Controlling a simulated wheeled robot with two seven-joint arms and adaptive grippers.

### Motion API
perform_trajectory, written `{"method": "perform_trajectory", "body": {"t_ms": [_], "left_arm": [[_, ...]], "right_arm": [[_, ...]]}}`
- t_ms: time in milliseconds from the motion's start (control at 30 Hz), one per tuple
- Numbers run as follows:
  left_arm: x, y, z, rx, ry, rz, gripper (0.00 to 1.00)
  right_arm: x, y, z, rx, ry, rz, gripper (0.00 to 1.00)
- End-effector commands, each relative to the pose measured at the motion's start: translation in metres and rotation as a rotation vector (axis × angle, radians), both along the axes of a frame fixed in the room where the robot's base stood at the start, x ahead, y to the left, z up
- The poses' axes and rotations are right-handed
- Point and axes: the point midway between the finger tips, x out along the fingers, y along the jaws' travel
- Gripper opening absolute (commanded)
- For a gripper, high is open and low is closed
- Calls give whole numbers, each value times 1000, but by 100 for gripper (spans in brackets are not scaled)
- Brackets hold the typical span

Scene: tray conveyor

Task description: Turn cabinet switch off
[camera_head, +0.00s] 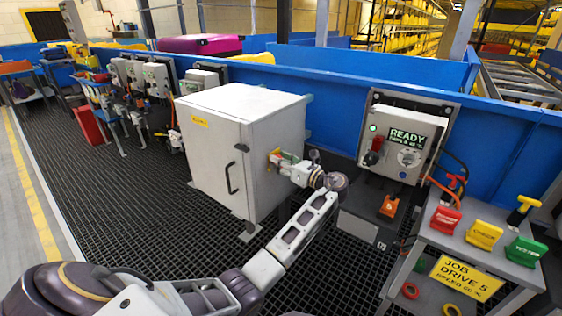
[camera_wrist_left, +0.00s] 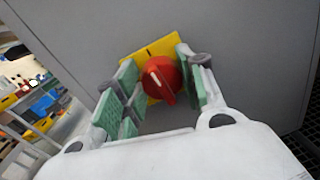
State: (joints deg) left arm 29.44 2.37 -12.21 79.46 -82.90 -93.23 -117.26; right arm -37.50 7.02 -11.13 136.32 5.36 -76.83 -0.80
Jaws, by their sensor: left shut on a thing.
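The cabinet (camera_head: 215,143) is a light grey box with a dark handle on its front door. Its switch is a red rotary knob (camera_wrist_left: 161,78) on a yellow plate (camera_wrist_left: 150,58), set on the cabinet's right side face. The knob has a pale mark at its upper left, and its ridge tilts. My left gripper (camera_head: 277,158) is at this side face. In the left wrist view my left gripper (camera_wrist_left: 160,84) has its green-padded fingers on both sides of the knob and is shut on it. In the head view the knob is mostly hidden by the gripper. My right gripper is not in view.
A control box (camera_head: 400,143) with a green READY display stands to the right of the cabinet. A grey stand (camera_head: 470,237) with coloured tags and a yellow job sign (camera_head: 467,278) is at lower right. A blue conveyor wall (camera_head: 340,95) runs behind.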

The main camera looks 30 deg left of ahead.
Motion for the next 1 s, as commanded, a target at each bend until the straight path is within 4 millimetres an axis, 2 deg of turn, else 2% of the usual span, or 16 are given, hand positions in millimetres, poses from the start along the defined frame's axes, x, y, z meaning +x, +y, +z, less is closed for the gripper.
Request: {"method": "perform_trajectory", "body": {"t_ms": [167,300,1000], "left_arm": [[-1,0,1,-5,-55,-1,16],[-1,0,1,-9,-104,-1,16],[-2,0,0,-36,-468,1,16]], "right_arm": [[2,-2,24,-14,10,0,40],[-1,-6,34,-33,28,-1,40],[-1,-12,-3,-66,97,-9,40]]}}
